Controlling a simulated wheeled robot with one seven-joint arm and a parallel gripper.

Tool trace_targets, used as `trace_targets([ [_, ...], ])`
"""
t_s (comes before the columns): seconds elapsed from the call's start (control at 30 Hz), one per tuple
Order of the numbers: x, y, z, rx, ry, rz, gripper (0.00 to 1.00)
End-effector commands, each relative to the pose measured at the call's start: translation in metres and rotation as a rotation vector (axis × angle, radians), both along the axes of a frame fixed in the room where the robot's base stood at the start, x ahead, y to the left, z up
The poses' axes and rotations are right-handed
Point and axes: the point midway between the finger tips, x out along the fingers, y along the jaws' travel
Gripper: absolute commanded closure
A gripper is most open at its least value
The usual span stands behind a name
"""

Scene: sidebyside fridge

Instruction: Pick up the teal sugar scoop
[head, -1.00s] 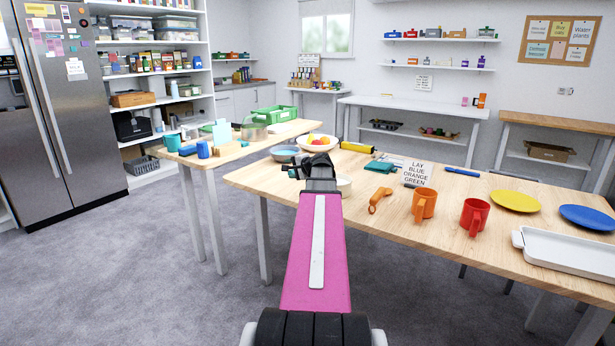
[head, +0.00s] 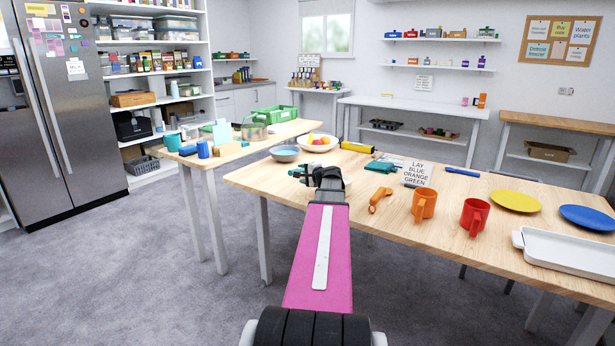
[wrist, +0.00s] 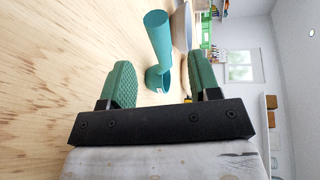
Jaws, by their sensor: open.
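The teal sugar scoop (wrist: 160,42) shows in the wrist view just ahead of my gripper (wrist: 162,82), with a wide tapered part and a round part close to the jaws. It lies in line with the gap between the two green finger pads, and neither pad visibly grips it. My gripper is open. In the head view my gripper (head: 310,174) is low over the left part of the wooden table (head: 270,184); there my gripper and arm hide most or all of the scoop.
To the right are an orange scoop-like object (head: 379,198), an orange mug (head: 423,204), a red mug (head: 474,216) and a sign (head: 418,174). A white tray (head: 565,250) sits at the right front.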

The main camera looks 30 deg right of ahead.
Motion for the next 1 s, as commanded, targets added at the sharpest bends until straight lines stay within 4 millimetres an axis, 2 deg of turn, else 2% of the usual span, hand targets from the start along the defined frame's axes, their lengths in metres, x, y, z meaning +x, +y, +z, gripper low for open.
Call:
trace_targets([
  [0.27, 0.015, 0.000, -0.003, 0.000, 0.000, -0.001, 0.44],
  [0.6, 0.056, 0.005, -0.013, 0.000, 0.000, -0.001, 0.44],
  [0.87, 0.058, 0.006, -0.013, 0.000, 0.000, -0.001, 0.44],
  [1.0, 0.058, 0.006, -0.013, 0.000, 0.000, -0.001, 0.89],
])
